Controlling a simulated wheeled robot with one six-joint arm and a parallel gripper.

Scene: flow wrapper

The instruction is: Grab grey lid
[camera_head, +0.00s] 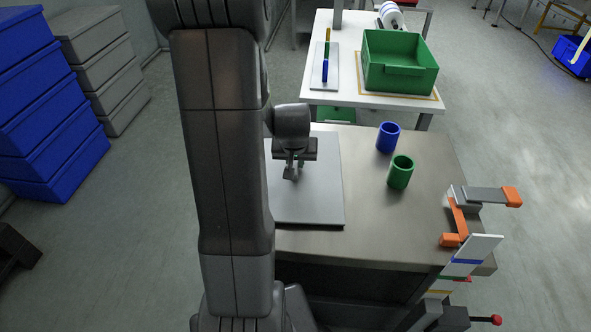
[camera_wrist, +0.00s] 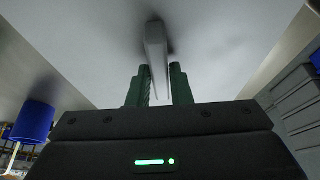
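The grey lid (camera_head: 318,208) is a flat, pale panel at the left of the brown-grey table, partly hidden by my arm. My gripper (camera_head: 292,172) is low over its middle. In the wrist view the lid (camera_wrist: 85,55) fills the area ahead, with a raised grey bar handle (camera_wrist: 155,50). The two green fingers of my gripper (camera_wrist: 160,85) stand on both sides of the handle, close against it with no clear gap. The lid appears to lie flat; what is under it is hidden.
A blue cup (camera_head: 388,138) and a green cup (camera_head: 401,172) stand right of the lid. An orange-and-grey clamp (camera_head: 455,222) is at the table's right edge. A white table (camera_head: 345,20) behind carries a green bin (camera_head: 400,78). Blue crates (camera_head: 45,120) are stacked far left.

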